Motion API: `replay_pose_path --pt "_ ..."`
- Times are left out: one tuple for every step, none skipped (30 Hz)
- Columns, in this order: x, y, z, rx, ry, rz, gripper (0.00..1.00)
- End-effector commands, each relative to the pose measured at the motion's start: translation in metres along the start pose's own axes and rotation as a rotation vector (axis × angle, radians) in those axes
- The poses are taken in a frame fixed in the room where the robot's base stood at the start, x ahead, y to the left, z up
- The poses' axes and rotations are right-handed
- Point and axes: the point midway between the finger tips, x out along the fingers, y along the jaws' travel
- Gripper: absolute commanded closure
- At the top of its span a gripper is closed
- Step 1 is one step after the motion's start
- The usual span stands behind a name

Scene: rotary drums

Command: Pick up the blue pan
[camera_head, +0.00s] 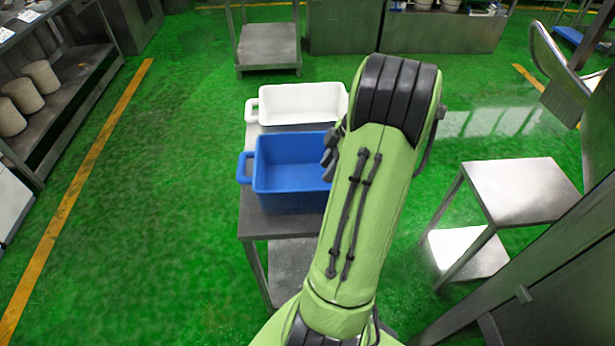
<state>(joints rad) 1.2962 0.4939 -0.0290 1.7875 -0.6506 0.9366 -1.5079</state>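The blue pan (290,165) is a deep rectangular tub with a handle on its left side. It sits upright on a small grey metal table (270,224), near the table's front. My green arm covers the pan's right end. A dark part at the end of my arm, seemingly my gripper (331,152), shows just left of the arm, over the pan's right side. Most of it is hidden behind the arm. I cannot tell whether its fingers are open or touch the pan.
A white pan (298,101) stands right behind the blue pan on the same table. A low metal table (520,190) stands to the right. Shelving with white pots (42,77) is at the left. Green floor (170,200) left of the pans is clear.

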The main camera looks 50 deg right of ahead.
Motion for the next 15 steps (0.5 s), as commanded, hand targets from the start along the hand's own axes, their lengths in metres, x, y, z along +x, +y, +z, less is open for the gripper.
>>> replay_pose_path --pt "0.017 -0.001 0.001 0.000 0.001 -0.005 0.63" --pt "0.025 -0.001 0.001 0.001 0.001 -0.005 0.63" --pt "0.034 -0.001 0.001 0.001 0.001 -0.004 0.63" --pt "0.040 -0.001 0.001 0.001 -0.001 -0.004 0.63" --pt "0.045 -0.001 0.001 0.002 0.000 -0.003 0.63" --pt "0.051 -0.001 0.000 0.002 0.000 -0.003 0.63" --pt "0.054 -0.001 0.001 0.002 -0.001 -0.002 0.63" --pt "0.057 0.000 0.000 0.002 -0.001 -0.002 0.63" --pt "0.060 0.000 0.000 0.001 -0.001 0.000 0.63" --pt "0.064 0.000 -0.001 0.001 -0.001 -0.001 0.63" --pt "0.069 -0.001 -0.001 0.001 0.000 -0.003 0.63" --pt "0.077 -0.001 -0.002 0.002 0.000 -0.004 0.63" --pt "0.083 0.000 -0.003 0.002 0.000 -0.004 0.63" --pt "0.089 0.000 -0.003 0.002 -0.001 -0.004 0.63" --pt "0.097 0.000 -0.004 0.002 0.000 -0.004 0.63"
